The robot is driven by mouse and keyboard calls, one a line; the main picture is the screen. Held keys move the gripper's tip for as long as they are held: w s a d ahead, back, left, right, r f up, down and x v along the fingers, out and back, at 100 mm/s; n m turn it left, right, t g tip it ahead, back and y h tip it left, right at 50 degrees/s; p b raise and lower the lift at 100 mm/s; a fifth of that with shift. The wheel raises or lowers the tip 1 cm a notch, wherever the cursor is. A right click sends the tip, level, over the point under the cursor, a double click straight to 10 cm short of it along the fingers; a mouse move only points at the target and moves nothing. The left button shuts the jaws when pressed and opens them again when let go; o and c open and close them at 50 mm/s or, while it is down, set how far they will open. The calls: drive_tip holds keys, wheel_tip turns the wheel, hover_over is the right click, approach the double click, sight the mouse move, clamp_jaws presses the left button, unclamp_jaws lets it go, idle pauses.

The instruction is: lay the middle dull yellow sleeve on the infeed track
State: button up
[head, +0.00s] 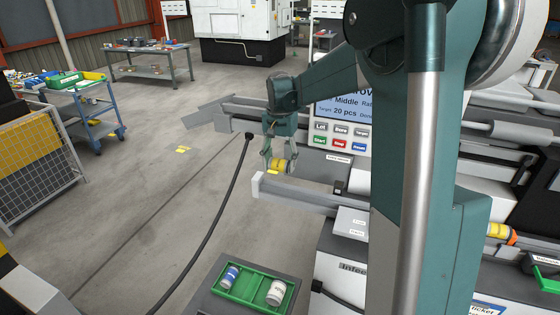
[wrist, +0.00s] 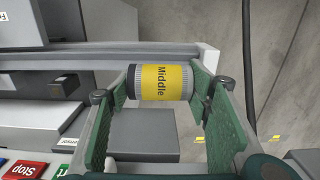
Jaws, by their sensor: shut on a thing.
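The dull yellow sleeve (head: 279,166) with grey ends is held in my gripper (head: 272,160). In the wrist view the sleeve (wrist: 161,83) lies crosswise between the two green finger pads, its label reading "Middle". My gripper (wrist: 158,88) is shut on it, a pad against each end. The pale grey rail (head: 310,196), which looks like the infeed track, runs just below and right of the sleeve in the head view. Its end (wrist: 209,56) shows close behind the sleeve in the wrist view. The sleeve appears to be held in the air near this end, apart from the rail.
A green tray (head: 243,296) holds a blue sleeve (head: 231,276) and a white sleeve (head: 276,293). A control panel with a screen (head: 340,105) and buttons stands behind the rail. A black cable (head: 230,195) crosses the floor. Another yellow sleeve (head: 499,231) sits at the right.

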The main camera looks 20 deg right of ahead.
drive_tip(key=shift+f+b, duration=1.7)
drive_tip(key=shift+f, duration=2)
drive_tip(key=o, duration=1.2)
drive_tip(key=shift+r, duration=6)
drive_tip(key=shift+r+p, duration=1.4)
drive_tip(key=shift+r, duration=1.6)
